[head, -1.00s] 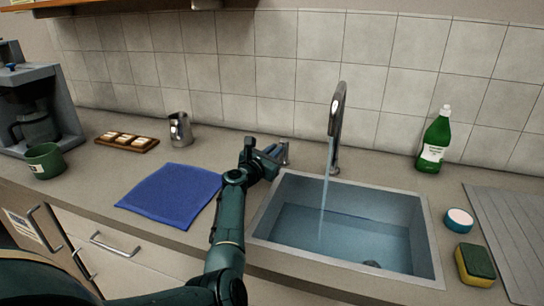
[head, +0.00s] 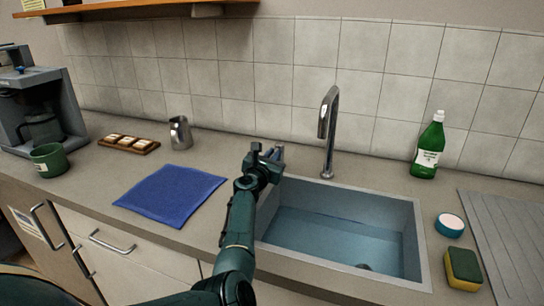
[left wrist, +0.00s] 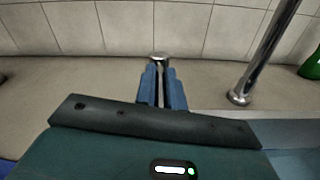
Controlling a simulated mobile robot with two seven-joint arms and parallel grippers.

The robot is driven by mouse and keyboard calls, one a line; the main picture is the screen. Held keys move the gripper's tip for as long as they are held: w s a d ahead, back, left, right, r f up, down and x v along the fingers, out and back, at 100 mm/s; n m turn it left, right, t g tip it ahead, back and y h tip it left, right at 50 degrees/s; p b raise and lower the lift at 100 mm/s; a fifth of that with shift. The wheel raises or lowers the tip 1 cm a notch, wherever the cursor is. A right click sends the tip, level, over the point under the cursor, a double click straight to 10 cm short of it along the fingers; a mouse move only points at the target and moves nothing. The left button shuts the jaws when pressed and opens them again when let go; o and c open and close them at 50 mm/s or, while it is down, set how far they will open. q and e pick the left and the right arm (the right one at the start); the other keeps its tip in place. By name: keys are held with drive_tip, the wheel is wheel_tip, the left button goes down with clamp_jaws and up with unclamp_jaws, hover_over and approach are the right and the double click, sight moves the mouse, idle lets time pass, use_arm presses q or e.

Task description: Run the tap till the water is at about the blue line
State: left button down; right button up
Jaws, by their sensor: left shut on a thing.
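The tap (head: 329,130) stands behind the steel sink (head: 423,235), and no stream falls from its spout. Bluish water (head: 325,238) lies in the basin, its surface well below the rim. A thin dark line shows on the far wall near the water's edge; I cannot tell clearly whether it is the blue line. My left gripper (head: 271,156) is at the sink's back left corner, left of the tap. In the left wrist view its blue fingers (left wrist: 161,88) are shut on the tap lever (left wrist: 158,57), whose round metal top shows beyond them. My right gripper is out of view.
A blue cloth (head: 170,194), metal jug (head: 180,133), wooden tray (head: 128,144), green mug (head: 48,160) and coffee machine (head: 38,110) are on the left. A green bottle (head: 429,147), round tub (head: 450,225), sponge (head: 463,268) and drainboard (head: 510,235) are on the right.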

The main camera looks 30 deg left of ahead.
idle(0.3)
use_arm(q)
drive_tip(key=c, duration=1.5)
unclamp_jaws()
drive_tip(key=shift+c, duration=0.2)
drive_tip(key=shift+o, duration=0.3)
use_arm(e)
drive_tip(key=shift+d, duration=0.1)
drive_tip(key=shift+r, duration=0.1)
